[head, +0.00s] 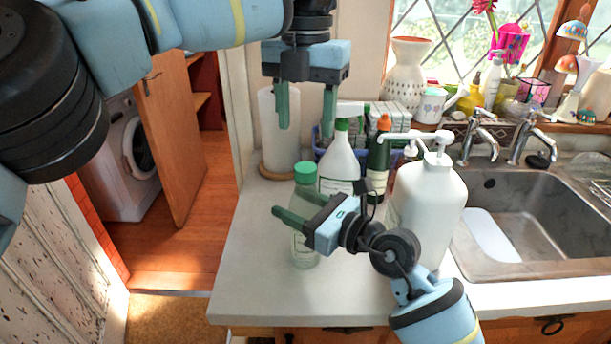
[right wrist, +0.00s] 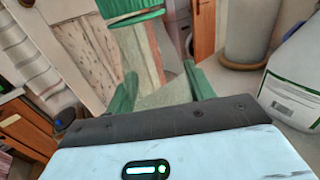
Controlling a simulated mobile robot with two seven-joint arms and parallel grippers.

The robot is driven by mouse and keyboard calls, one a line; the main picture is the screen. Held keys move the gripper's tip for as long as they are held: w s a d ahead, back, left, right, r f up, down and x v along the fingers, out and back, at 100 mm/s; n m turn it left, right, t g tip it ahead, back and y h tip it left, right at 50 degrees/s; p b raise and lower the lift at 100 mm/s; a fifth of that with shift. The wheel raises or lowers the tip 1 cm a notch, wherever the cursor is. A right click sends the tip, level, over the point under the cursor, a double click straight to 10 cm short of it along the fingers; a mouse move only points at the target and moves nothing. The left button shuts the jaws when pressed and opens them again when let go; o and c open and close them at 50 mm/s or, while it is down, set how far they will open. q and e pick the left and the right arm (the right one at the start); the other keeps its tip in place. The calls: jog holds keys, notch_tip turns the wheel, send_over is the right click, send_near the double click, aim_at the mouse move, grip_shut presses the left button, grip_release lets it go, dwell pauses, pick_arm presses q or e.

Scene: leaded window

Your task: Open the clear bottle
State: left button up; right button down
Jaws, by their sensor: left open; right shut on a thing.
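The clear bottle (head: 305,252) stands upright near the counter's left side, with its green cap (head: 305,171) on top. My right gripper (head: 293,205) is shut on the bottle's body below the cap, its green fingers on either side. In the right wrist view the see-through bottle (right wrist: 160,65) shows between the fingers, with the green cap (right wrist: 134,10) at the top edge. My left gripper (head: 307,115) is open and empty, pointing down above the cap and apart from it. The bottle's middle is partly hidden by my right gripper.
A white spray bottle (head: 338,163), a dark green bottle (head: 378,165) and a large white pump bottle (head: 430,205) stand close on the right. A paper towel roll (head: 279,130) is behind. The sink (head: 530,215) is farther right. The counter's front left (head: 245,285) is clear.

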pick_arm(q)
jog(key=m, duration=0.8)
jog(key=shift+m, duration=0.4)
jog(key=m, duration=0.4)
jog(key=shift+d+m, duration=0.1)
jog(key=shift+m, duration=0.3)
jog(key=m, duration=0.4)
jog(key=shift+m, duration=0.4)
jog(key=m, duration=0.4)
jog(key=shift+m, duration=0.3)
jog(key=m, duration=0.4)
jog(key=shift+m, duration=0.4)
jog(key=m, duration=0.4)
jog(key=shift+m, duration=0.3)
jog(key=m, duration=0.3)
jog(key=shift+m, duration=0.3)
